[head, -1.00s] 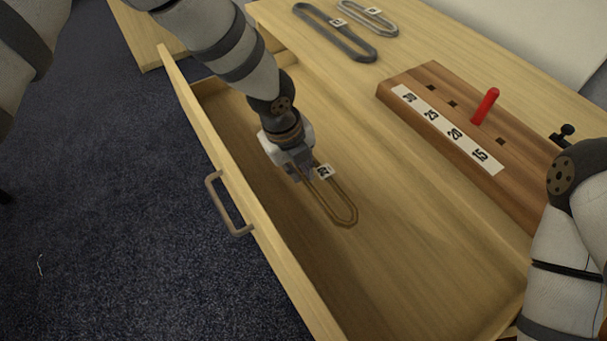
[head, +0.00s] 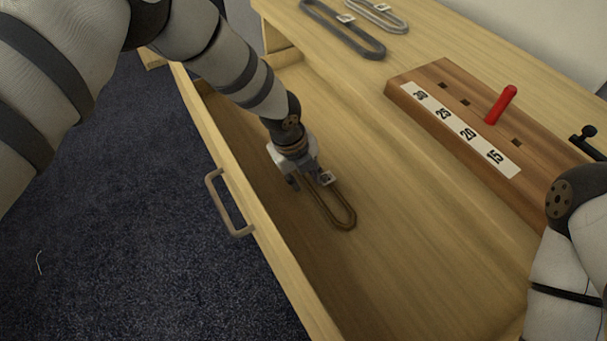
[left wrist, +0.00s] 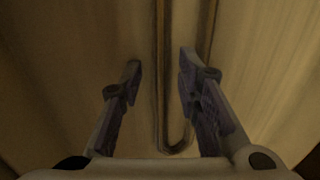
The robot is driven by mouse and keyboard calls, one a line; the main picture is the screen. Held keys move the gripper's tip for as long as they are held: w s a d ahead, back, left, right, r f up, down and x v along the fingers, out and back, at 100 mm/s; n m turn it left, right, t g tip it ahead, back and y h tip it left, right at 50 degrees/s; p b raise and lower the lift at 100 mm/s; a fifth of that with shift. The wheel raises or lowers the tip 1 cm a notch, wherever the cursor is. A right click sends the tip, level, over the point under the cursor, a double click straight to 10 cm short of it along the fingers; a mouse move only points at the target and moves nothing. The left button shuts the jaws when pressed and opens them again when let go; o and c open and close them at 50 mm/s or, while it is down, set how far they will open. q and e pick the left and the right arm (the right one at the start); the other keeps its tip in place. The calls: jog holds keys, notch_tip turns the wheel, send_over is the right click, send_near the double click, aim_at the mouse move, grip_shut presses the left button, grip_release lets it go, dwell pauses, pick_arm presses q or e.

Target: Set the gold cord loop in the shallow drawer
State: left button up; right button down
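The gold cord loop (head: 345,226) lies long and narrow over the floor of the open drawer (head: 268,232), with a small white tag at its far end. My left gripper (head: 308,184) is down in the drawer at that tagged end. In the left wrist view its two fingers (left wrist: 160,62) stand apart. One strand of the loop (left wrist: 159,90) runs between them, and the right finger covers part of the loop. I cannot tell whether either finger touches the cord. My right arm shows at the lower right; its gripper is outside the view.
A wooden block (head: 450,115) with number labels and a red peg (head: 501,105) stands on the table. Two grey loops, one dark (head: 345,32) and one light (head: 383,14), lie at the back. A black knob (head: 584,138) is at the right. The drawer's near floor is clear.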

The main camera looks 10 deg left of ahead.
pick_arm(q)
jog(key=shift+r, duration=0.1)
